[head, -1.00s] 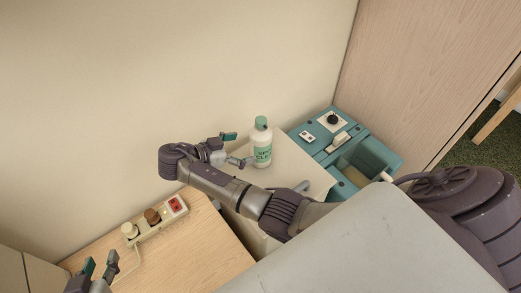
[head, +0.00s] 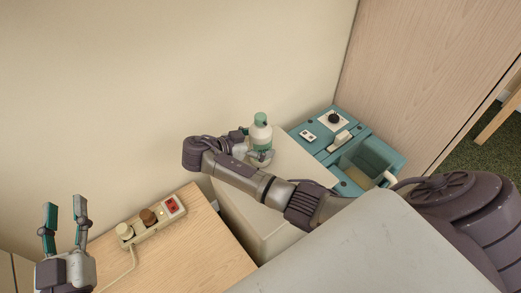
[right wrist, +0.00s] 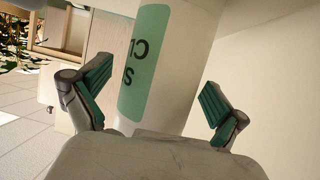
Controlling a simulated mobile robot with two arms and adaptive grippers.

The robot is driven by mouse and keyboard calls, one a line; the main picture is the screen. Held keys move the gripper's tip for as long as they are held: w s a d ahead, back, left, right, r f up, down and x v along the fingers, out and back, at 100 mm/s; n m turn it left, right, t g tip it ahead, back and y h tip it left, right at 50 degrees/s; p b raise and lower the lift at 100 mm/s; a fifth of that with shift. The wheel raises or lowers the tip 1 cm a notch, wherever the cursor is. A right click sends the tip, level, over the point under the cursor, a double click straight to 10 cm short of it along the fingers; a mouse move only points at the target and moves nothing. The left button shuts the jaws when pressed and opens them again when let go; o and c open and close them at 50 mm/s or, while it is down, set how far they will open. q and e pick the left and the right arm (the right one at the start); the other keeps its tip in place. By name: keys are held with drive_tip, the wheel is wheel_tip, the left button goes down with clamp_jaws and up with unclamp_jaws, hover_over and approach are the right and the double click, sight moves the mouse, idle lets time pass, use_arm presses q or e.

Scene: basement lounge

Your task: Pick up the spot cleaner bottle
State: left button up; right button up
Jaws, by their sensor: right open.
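The spot cleaner bottle (head: 260,134) is white with a green cap and a green label. It stands upright on a pale cabinet top against the wall. My right gripper (head: 254,143) is at the bottle, its fingers on either side of the bottle's body. In the right wrist view the bottle (right wrist: 178,60) rises between the two open green-padded fingers (right wrist: 155,100), with gaps visible at both sides. Part of the label is hidden in the head view by the gripper. My left gripper (head: 64,228) is open and empty at the lower left, beside the wooden surface.
A teal machine (head: 345,150) with a knob and an open bin stands right of the pale cabinet (head: 299,160). A power strip (head: 152,220) with plugs lies on the wooden surface (head: 190,250) at left. A wood panel (head: 425,70) rises behind the machine.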

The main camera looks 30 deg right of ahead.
drive_tip(key=c, duration=1.7)
drive_tip(key=shift+r, duration=0.15)
